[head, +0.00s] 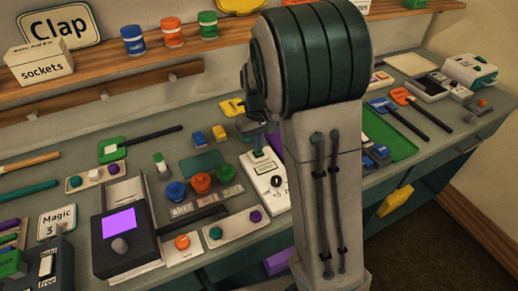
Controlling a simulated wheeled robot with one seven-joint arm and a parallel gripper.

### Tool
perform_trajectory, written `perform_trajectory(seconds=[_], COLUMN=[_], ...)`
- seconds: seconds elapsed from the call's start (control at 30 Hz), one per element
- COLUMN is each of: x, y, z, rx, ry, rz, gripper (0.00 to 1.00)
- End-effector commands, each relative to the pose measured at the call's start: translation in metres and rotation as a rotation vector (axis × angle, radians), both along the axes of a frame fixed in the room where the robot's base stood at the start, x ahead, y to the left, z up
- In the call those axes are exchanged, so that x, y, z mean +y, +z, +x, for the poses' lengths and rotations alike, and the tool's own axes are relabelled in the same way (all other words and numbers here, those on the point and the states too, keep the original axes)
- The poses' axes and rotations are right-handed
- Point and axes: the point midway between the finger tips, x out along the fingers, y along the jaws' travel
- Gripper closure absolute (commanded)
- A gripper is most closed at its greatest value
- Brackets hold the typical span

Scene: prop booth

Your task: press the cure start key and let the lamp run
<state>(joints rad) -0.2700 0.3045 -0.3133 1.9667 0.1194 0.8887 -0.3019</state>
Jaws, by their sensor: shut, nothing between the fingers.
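A white device (264,182) stands on the bench, partly behind my arm. It has a green key (258,155) near its top, a small green display and a dark knob. I cannot read a label that marks the cure start key. My gripper (262,143) points down just above the green key. It is shut and empty, and the arm hides much of it; I cannot tell whether it touches the key. A dark box (123,248) at the left has a lit purple panel (120,222) and a grey knob. I cannot tell which device is the lamp.
Colored round buttons (201,182) stand left of the white device. A white strip with two knobs (234,228) lies in front. A green tray (390,138) and clapper-like tools lie right of my arm. A shelf (100,66) with jars runs behind.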

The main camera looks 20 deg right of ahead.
Motion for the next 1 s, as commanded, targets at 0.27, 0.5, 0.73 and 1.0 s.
perform_trajectory(seconds=[0.27,0.5,0.73,1.0], x=[0.000,0.000,0.000,0.000], y=[0.027,0.046,0.064,0.072], z=[0.001,0.000,0.000,0.000], rx=[-0.002,-0.001,-0.001,-0.001], ry=[0.000,0.000,0.000,-0.001], rz=[0.000,0.000,-0.001,-0.001], gripper=[1.00,1.00,1.00,1.00])
